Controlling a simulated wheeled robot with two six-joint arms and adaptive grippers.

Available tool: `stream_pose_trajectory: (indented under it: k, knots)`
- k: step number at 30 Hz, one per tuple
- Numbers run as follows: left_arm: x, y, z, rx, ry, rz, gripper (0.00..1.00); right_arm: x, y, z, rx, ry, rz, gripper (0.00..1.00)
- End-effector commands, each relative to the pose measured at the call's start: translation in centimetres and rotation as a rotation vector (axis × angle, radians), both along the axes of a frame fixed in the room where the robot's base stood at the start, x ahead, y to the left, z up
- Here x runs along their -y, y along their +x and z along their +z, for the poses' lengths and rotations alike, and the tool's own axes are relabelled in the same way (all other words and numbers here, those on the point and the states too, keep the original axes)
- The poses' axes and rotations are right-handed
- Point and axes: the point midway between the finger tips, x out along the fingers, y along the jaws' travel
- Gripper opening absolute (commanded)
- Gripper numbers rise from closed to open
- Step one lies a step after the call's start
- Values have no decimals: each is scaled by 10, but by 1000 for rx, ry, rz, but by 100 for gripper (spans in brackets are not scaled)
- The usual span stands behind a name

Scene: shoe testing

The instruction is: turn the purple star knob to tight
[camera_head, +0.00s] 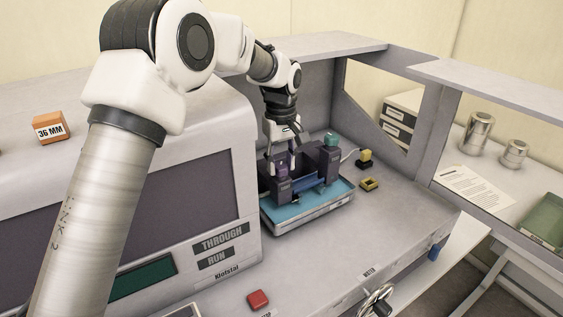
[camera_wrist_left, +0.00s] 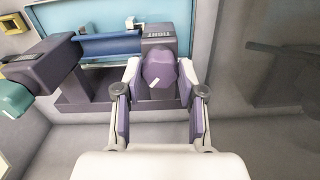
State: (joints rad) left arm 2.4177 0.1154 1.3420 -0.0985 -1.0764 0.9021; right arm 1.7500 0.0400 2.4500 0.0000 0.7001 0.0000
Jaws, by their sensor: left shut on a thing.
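The purple star knob (camera_wrist_left: 160,68) is on a dark purple fixture and shows in the left wrist view between my fingers. A label reading TIGHT (camera_wrist_left: 159,33) is on the block just beyond it. A white mark shows on the knob's near face. My left gripper (camera_wrist_left: 157,85) is shut on the knob, with one finger on each side. In the head view my left gripper (camera_head: 281,152) reaches down at the left end of the fixture, which stands on a blue-topped tray (camera_head: 311,205). The knob is too small there to read. My right gripper is not in view.
A teal knob (camera_head: 331,139) is on the fixture's other post. A yellow-and-black piece (camera_head: 370,184) and a yellow-topped block (camera_head: 365,158) lie to the right. The large grey machine (camera_head: 215,150) stands close on the left, and a wall is behind.

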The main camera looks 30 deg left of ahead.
Motion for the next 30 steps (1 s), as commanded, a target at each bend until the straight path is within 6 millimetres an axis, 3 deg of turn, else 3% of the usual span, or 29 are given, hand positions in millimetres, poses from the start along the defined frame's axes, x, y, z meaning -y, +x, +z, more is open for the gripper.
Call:
stream_pose_trajectory:
  k: [30]
  knots:
    - [0,3,5,12,7,-962,5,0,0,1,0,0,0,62]
